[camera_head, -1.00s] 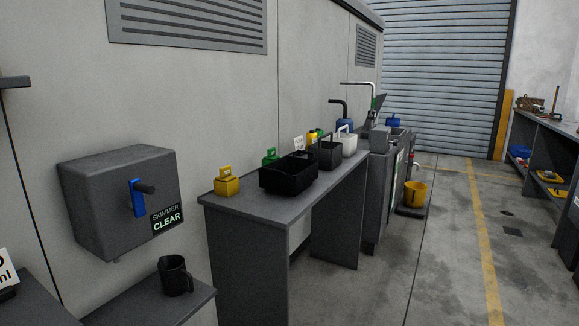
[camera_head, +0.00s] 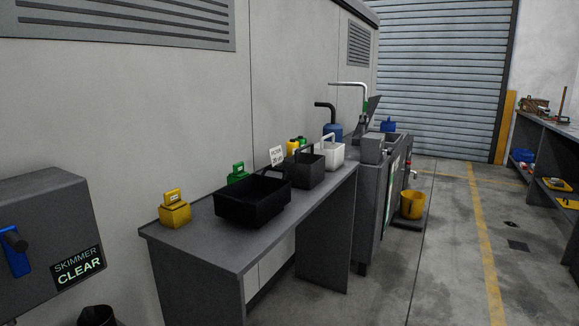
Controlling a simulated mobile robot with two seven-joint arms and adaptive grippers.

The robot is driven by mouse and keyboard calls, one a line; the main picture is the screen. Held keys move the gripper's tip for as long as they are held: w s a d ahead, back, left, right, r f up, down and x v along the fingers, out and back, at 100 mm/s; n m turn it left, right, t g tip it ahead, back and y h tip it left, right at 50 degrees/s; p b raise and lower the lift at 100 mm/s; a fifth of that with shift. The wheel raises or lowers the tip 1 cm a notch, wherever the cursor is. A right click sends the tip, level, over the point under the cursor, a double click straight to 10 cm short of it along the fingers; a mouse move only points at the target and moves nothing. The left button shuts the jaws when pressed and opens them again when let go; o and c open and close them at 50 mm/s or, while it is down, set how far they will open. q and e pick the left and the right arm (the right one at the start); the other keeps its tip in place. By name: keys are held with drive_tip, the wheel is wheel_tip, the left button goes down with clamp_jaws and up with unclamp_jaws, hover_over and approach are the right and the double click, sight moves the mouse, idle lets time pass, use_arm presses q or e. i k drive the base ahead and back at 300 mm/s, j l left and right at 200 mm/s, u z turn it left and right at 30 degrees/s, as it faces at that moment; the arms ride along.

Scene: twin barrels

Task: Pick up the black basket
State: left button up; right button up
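A dark, near-black basket with an upright handle (camera_head: 306,170) stands on the grey bench (camera_head: 190,234), next to a white basket with a handle (camera_head: 329,153). In front of it on the bench is a larger open black bin (camera_head: 252,202); its inside is mostly dark. I cannot tell for certain which of the two dark containers is the black basket. Neither of my grippers is in view.
A grey skimmer box (camera_head: 40,240) is at the left. A yellow bucket (camera_head: 412,204) stands beyond the bench.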

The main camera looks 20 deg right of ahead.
sight(305, 170)
drive_tip(key=i+l, duration=0.2)
drive_tip(key=l, duration=0.15)
drive_tip(key=i+l+u, duration=0.1)
drive_tip(key=l, duration=0.25)
drive_tip(key=i+l, duration=0.3)
drive_tip(key=i+l+u, duration=0.1)
drive_tip(key=l, duration=0.3)
drive_tip(key=i+l+u, duration=0.1)
drive_tip(key=i+l, duration=0.3)
drive_tip(key=l, duration=0.35)
